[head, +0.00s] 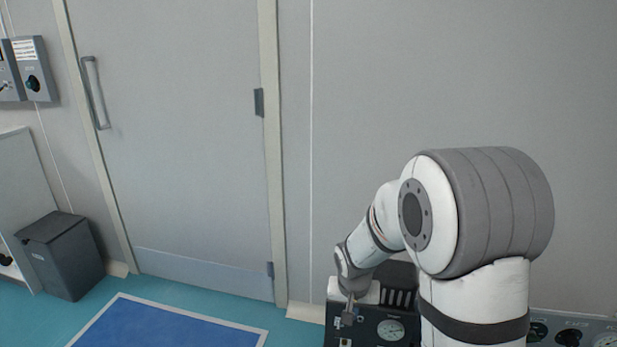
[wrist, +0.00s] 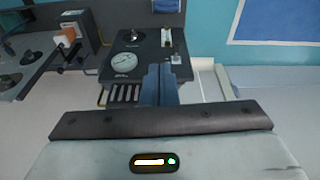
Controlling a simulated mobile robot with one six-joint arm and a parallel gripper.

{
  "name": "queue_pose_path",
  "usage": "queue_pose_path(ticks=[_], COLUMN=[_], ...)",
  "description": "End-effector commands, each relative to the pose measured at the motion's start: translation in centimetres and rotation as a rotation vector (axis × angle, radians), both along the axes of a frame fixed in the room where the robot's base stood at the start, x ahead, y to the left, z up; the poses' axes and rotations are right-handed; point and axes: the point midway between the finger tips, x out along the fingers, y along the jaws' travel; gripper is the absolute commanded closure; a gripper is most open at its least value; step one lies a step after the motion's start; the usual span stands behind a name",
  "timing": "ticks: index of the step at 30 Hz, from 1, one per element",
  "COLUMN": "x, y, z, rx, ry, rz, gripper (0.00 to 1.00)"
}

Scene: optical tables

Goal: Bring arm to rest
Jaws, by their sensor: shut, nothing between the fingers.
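My arm rises at the right of the head view, its white and grey links folded over and the wrist pointing down. My gripper (head: 349,318) is at the lower middle of the head view, partly hidden, in front of a dark panel with a gauge. In the wrist view my gripper (wrist: 160,84) shows as two blue-grey fingers side by side, closed with nothing between them. Beyond the fingertips lies the dark gauge panel (wrist: 122,57). I cannot tell whether the fingers touch it.
A grey door (head: 175,130) stands in the wall. A dark bin (head: 62,255) is at the left, below a wall box (head: 35,70). A blue mat (head: 165,328) with a pale border lies on the teal floor.

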Motion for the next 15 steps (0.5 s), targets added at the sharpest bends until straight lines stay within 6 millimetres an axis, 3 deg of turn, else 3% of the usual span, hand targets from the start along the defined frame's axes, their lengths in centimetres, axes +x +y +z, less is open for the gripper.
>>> queue_pose_path(ticks=[1, 3, 9, 15], x=[-1.2, -3.2, -9.4, -15.9], y=[-0.7, -1.5, -3.2, -4.2], z=[5.2, 9.5, 20.6, 29.2], rx=[-0.001, -0.004, -0.003, 0.007], ry=[-0.009, -0.008, -0.007, -0.008], rz=[0.007, 0.021, 0.073, 0.129], gripper=[1.00, 1.00, 1.00, 1.00])
